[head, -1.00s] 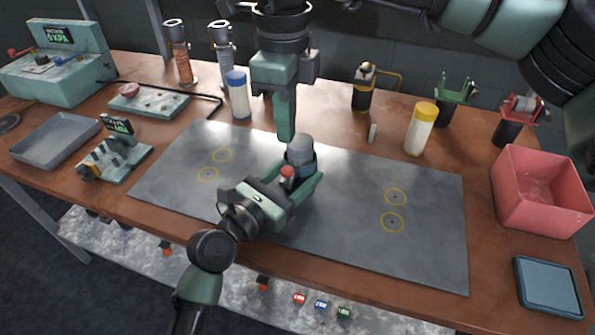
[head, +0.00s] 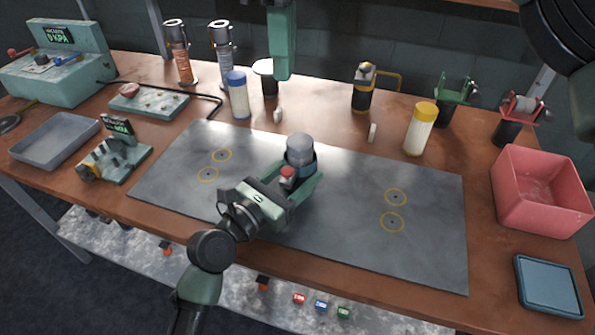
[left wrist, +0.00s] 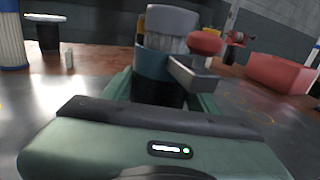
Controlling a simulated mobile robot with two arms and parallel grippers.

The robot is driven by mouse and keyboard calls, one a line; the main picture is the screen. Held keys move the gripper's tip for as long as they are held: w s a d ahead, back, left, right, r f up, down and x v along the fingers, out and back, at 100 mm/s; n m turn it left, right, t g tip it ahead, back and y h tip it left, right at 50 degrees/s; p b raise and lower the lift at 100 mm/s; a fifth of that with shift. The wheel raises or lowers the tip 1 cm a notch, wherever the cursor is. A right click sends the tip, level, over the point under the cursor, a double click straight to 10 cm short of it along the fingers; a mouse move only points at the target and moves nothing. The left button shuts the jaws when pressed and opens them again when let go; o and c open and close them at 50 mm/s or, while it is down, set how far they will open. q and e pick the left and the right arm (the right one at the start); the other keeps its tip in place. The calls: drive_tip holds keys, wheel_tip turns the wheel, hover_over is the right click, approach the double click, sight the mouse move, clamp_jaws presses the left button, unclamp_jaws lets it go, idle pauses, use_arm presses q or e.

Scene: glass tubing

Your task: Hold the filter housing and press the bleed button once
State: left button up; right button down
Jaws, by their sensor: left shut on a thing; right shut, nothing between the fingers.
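The filter housing (head: 300,151) stands on the grey mat, with a grey rounded top and a dark blue body; it also shows in the left wrist view (left wrist: 160,62). The red bleed button (head: 287,171) sits on a small grey bracket at its side and shows in the left wrist view (left wrist: 205,42). My left gripper (head: 297,184) is shut around the housing's lower body, whose base is partly hidden by the fingers.
The grey mat (head: 430,240) is clear around the housing. Behind it stand a blue-capped jar (head: 238,97), a yellow-capped jar (head: 421,130) and a black canister (head: 363,90). A pink bin (head: 540,200) is at the right, a grey tray (head: 52,140) at the left.

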drive_tip(key=shift+r, duration=0.65)
use_arm(q)
drive_tip(key=o, duration=1.6)
